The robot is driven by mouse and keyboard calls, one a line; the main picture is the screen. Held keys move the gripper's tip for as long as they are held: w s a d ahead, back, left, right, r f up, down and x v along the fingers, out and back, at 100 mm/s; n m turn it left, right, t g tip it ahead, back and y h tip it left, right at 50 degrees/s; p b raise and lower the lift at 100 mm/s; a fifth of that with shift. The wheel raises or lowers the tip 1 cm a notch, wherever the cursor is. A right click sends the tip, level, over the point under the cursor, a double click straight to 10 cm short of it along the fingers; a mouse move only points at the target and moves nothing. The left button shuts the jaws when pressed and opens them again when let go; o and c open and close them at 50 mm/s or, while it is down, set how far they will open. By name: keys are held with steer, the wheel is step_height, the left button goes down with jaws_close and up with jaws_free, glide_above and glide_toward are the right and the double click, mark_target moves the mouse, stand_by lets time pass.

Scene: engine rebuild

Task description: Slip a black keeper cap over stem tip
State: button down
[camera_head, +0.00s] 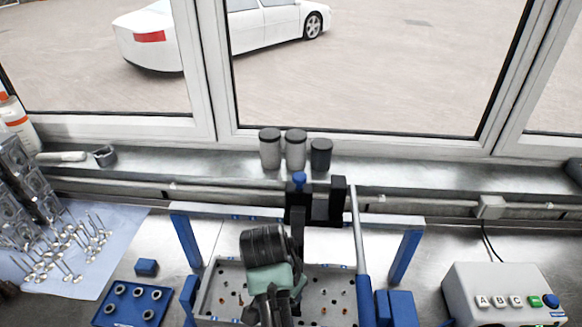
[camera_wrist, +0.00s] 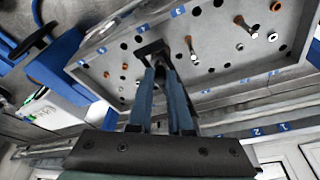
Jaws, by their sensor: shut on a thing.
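My gripper (camera_wrist: 162,75) is shut on a small black piece, which looks like the keeper cap (camera_wrist: 152,48), at its blue fingertips. In the wrist view the cap is close to a brown-and-grey stem (camera_wrist: 189,46) standing from the grey cylinder head (camera_wrist: 220,75). I cannot tell whether they touch. Other stems with copper-coloured parts (camera_wrist: 243,24) stand apart on the head. In the head view my arm and gripper cover the middle of the cylinder head (camera_head: 207,301), and the fingertips and cap are hidden.
A blue frame (camera_head: 186,240) surrounds the head, with a black upright (camera_head: 338,197) and a grey lever (camera_head: 358,230) behind and right. A blue tray of rings (camera_head: 133,303) and loose valves (camera_head: 70,250) lie left. A control box (camera_head: 500,285) stands right.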

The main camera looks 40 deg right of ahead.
steer(key=shift+f, duration=0.25)
steer(key=c, duration=0.8)
jaws_free()
steer(key=shift+o, duration=0.2)
steer(key=shift+a+r, duration=0.15)
steer(key=shift+r, duration=0.4)
steer(key=p+v, duration=0.6)
steer(key=v, duration=0.6)
